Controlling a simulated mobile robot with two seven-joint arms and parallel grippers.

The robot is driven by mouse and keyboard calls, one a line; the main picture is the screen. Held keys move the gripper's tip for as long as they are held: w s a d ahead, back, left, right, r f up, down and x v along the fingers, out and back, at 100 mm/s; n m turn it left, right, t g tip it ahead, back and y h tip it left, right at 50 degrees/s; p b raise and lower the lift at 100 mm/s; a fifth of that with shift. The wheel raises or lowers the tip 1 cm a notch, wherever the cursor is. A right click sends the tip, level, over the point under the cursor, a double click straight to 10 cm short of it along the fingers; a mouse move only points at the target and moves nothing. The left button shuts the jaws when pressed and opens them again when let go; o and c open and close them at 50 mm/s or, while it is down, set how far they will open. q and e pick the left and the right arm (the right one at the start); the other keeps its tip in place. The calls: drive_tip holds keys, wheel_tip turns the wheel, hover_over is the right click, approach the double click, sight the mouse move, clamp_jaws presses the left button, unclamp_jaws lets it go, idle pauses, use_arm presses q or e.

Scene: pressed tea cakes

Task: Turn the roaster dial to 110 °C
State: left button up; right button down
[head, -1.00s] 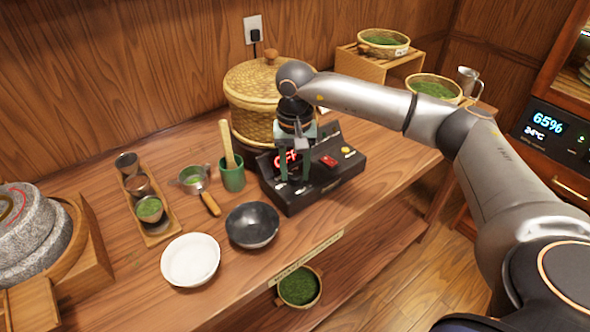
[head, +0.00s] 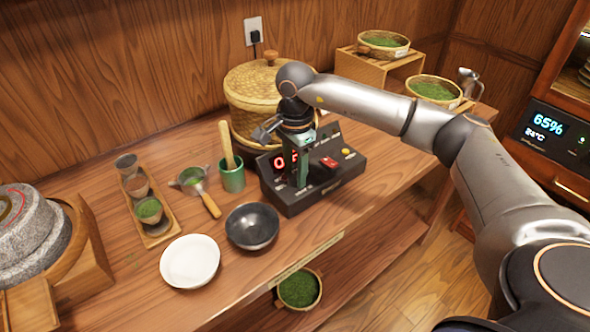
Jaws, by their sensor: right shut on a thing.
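The black roaster control box (head: 325,180) stands on the wooden counter, with a red lit display (head: 280,163), a red switch (head: 328,162) and a yellow button (head: 348,152) on its sloped face. My right gripper (head: 300,182) reaches down onto the box face, just right of the display, and is shut on the dial. The dial itself is hidden behind the fingers. The display starts with a 0; its other digits are partly covered by the gripper, so I cannot read the full value. My left gripper is not in view.
A lidded woven basket (head: 262,92) stands right behind the box. A green cup (head: 232,178), a black bowl (head: 252,226) and a white bowl (head: 190,261) stand to its left. The counter right of the box is clear.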

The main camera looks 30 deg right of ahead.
sight(295, 176)
drive_tip(key=m, duration=0.5)
drive_tip(key=shift+m, duration=0.3)
idle(0.4)
drive_tip(key=shift+c, duration=2.1)
unclamp_jaws()
wheel_tip(295, 176, up, 13)
drive_tip(key=shift+f, duration=0.2)
drive_tip(key=shift+s+f, duration=0.1)
